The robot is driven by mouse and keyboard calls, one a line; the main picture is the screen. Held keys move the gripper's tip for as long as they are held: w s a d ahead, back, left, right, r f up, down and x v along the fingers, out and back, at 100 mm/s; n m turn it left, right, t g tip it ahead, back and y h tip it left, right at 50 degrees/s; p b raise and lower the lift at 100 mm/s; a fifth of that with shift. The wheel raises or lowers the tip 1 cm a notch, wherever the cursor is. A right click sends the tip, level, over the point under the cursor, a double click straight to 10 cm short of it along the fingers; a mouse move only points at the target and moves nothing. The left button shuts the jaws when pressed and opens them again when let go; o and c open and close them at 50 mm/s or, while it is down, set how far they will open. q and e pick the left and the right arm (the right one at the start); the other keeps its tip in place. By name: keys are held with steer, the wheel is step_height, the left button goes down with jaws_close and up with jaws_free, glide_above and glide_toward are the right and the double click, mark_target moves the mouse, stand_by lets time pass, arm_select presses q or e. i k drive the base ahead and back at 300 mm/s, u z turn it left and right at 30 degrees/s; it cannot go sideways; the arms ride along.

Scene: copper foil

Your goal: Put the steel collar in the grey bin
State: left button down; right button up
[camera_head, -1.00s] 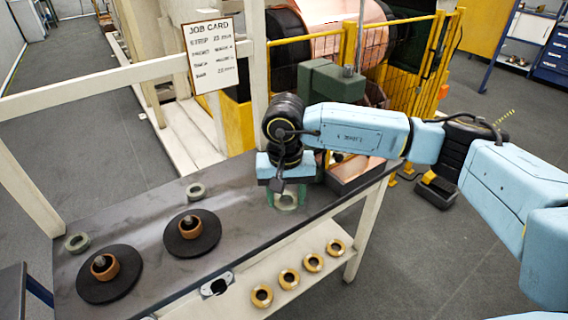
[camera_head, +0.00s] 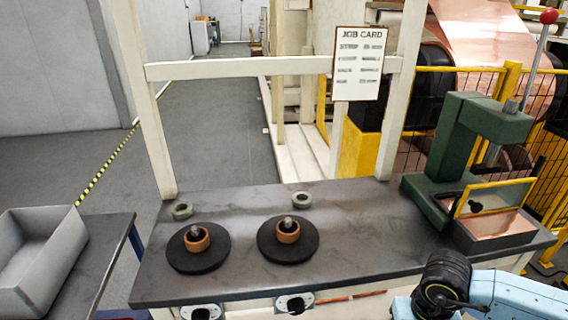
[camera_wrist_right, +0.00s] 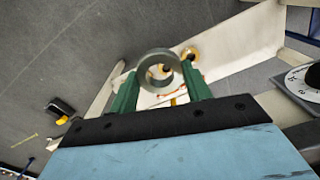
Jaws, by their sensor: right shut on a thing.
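A steel collar (camera_wrist_right: 158,83), a plain grey ring, is held between the green fingers of my right gripper (camera_wrist_right: 162,76) in the right wrist view. The gripper is shut on it and the ring's opening shows between the fingers. In the head view my right arm shows at the bottom right, but its fingers and the collar are out of frame. The grey bin (camera_head: 30,258), an open box, stands on a side table at the far left of the head view. Its visible inside looks empty. My left gripper is not in view.
Two grey rings (camera_head: 302,199) (camera_head: 182,211) lie at the workbench (camera_head: 355,225) back. Two black discs (camera_head: 287,250) (camera_head: 198,258) carry copper-coloured rings. A green press (camera_head: 455,150) and copper-lined tray (camera_head: 495,236) stand right. A gap separates the bench from the side table (camera_head: 105,262).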

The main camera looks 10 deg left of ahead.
mark_target(19, 273)
steer(key=z, duration=2.4)
steer(key=k, duration=2.05)
